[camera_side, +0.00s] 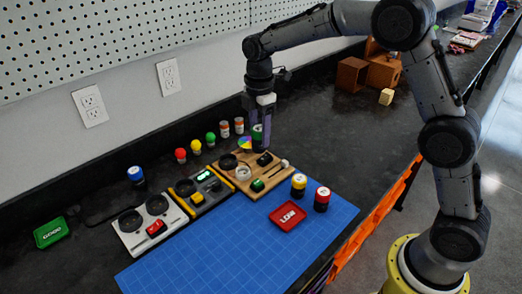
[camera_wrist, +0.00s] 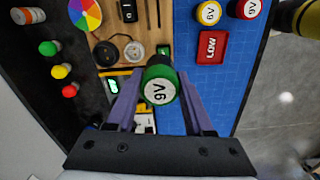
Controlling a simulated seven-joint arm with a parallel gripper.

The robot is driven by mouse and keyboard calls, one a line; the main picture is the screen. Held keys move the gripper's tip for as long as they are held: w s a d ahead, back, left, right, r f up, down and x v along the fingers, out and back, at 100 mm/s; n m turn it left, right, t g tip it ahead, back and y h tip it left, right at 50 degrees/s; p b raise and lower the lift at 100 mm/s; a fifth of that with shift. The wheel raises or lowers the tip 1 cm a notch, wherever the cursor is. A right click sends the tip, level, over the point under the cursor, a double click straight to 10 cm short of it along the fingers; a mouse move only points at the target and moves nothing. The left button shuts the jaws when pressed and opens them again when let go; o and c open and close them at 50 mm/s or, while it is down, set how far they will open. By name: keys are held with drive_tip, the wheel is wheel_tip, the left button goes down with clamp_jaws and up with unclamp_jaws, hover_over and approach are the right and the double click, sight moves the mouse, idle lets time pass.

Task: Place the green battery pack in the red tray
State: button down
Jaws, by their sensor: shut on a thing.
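The green battery pack (camera_wrist: 159,88), round with a white top marked 9V, is between the purple fingers of my gripper in the wrist view. My gripper (camera_side: 261,134) is shut on it above the back of the wooden board in the side view, where the pack (camera_side: 257,132) is partly hidden by a finger. The red tray (camera_side: 287,215), marked LOW, lies flat on the blue mat, and looks empty. It also shows in the wrist view (camera_wrist: 213,46), up and to the right of the held pack.
Yellow (camera_side: 299,183) and red (camera_side: 322,199) packs stand beside the red tray. The wooden board (camera_side: 275,180) carries several parts. Several coloured bulbs (camera_side: 195,147) stand behind the panels. A green tray (camera_side: 51,232) lies far left. The front of the blue mat (camera_side: 230,252) is clear.

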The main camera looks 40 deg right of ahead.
drive_tip(key=s+f, duration=0.2)
drive_tip(key=s, duration=2.5)
hover_over(288, 216)
drive_tip(key=f, duration=0.9)
drive_tip(key=shift+s+f, duration=0.1)
drive_tip(key=shift+s, duration=0.1)
drive_tip(key=shift+w+f, duration=0.2)
drive_tip(key=shift+f, duration=1.5)
drive_tip(key=shift+f, duration=0.1)
drive_tip(key=shift+c, duration=1.4)
unclamp_jaws()
